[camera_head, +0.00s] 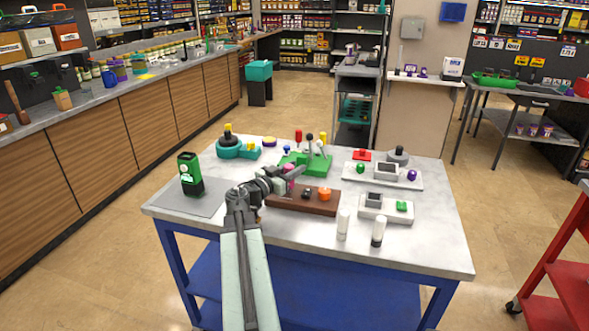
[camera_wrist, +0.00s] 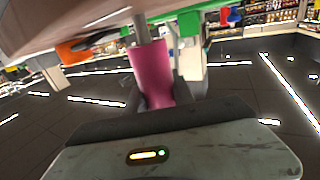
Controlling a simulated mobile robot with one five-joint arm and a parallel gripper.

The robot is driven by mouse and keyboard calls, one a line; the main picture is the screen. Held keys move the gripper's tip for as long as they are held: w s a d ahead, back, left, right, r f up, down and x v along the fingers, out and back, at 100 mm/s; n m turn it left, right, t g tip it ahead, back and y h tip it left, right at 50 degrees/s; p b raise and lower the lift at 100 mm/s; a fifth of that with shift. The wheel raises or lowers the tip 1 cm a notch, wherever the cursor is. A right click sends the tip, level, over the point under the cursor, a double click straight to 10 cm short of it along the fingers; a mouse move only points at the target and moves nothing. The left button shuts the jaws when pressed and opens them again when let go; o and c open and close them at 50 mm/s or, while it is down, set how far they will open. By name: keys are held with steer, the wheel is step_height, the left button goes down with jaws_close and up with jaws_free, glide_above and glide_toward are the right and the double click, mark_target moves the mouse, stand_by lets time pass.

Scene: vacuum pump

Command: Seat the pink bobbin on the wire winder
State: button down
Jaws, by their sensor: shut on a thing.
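The pink bobbin (camera_wrist: 152,75) is between the fingers of my gripper (camera_wrist: 158,95) in the wrist view. A grey post (camera_wrist: 141,30) stands in line with the bobbin's far end. I cannot tell whether the bobbin is around this post or only in front of it. In the head view my gripper (camera_head: 275,183) is over the left end of a brown board (camera_head: 310,206), and a bit of pink shows there. The board, which looks like the wire winder, carries a black knob and an orange knob (camera_head: 324,193). My gripper hides the board's left end.
A green lever block (camera_head: 312,168) stands just behind the board. White panels with knobs (camera_head: 385,210) are to the right, and two white-and-dark cylinders (camera_head: 343,226) in front. A green-and-black device (camera_head: 189,174) stands on a grey mat at left. The table's front right is clear.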

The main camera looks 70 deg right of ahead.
steer(key=shift+f, duration=0.1)
steer(key=shift+f+b, duration=0.6)
steer(key=shift+b, duration=0.15)
steer(key=shift+f, duration=0.25)
steer(key=shift+s+a+f+b, duration=0.1)
steer(key=shift+b, duration=0.3)
steer(key=c, duration=1)
jaws_free()
steer(key=shift+f, duration=0.1)
steer(key=shift+a, duration=0.1)
